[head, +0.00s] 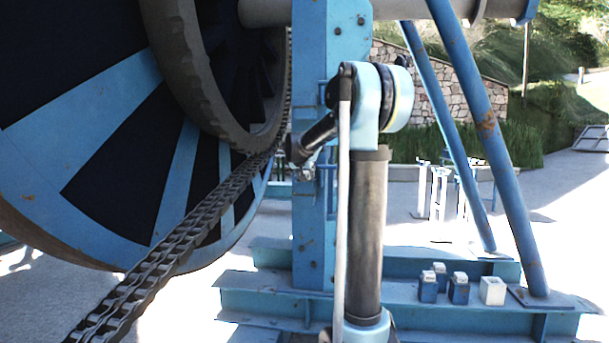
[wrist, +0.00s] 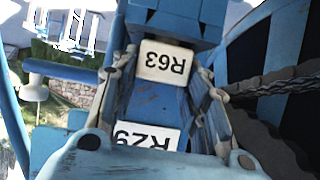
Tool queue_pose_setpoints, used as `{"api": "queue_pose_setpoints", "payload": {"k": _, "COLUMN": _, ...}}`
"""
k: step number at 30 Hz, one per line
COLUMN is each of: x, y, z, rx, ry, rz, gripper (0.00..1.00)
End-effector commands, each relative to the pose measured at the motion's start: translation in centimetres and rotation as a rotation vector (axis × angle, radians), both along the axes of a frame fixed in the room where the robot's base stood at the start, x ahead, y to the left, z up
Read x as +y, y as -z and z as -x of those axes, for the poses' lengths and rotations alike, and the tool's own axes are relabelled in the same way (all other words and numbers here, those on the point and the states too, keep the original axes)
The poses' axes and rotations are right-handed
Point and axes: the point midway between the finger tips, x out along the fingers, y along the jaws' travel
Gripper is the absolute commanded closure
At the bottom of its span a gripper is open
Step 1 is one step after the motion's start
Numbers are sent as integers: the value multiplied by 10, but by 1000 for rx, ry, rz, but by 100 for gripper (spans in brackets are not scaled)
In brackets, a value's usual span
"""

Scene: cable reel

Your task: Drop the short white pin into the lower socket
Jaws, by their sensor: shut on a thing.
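My gripper (head: 300,158) is beside the blue upright post (head: 309,235) in the head view, pointing left and down; what it holds is too small to tell there. In the wrist view its two fingers (wrist: 165,68) stand on either side of a white piece marked R63, which I take for the short white pin (wrist: 164,63). A second white label, R29 (wrist: 145,136), shows nearer the palm. Both read upside down. Blue metal lies between and beyond them. Brackets (head: 325,178) on the post sit behind my gripper; I cannot make out the lower socket's opening.
The large blue reel (head: 75,205) and a chain (head: 170,252) fill the left. Slanted blue struts (head: 497,150) stand on the right.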

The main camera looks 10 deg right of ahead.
Motion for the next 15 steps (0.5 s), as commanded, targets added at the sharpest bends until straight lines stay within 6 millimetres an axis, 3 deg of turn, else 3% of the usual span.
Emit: {"api": "queue_pose_setpoints", "payload": {"k": 15, "x": 0, "y": 7, "z": 0, "rx": 1, "ry": 0, "rz": 0, "gripper": 98}}
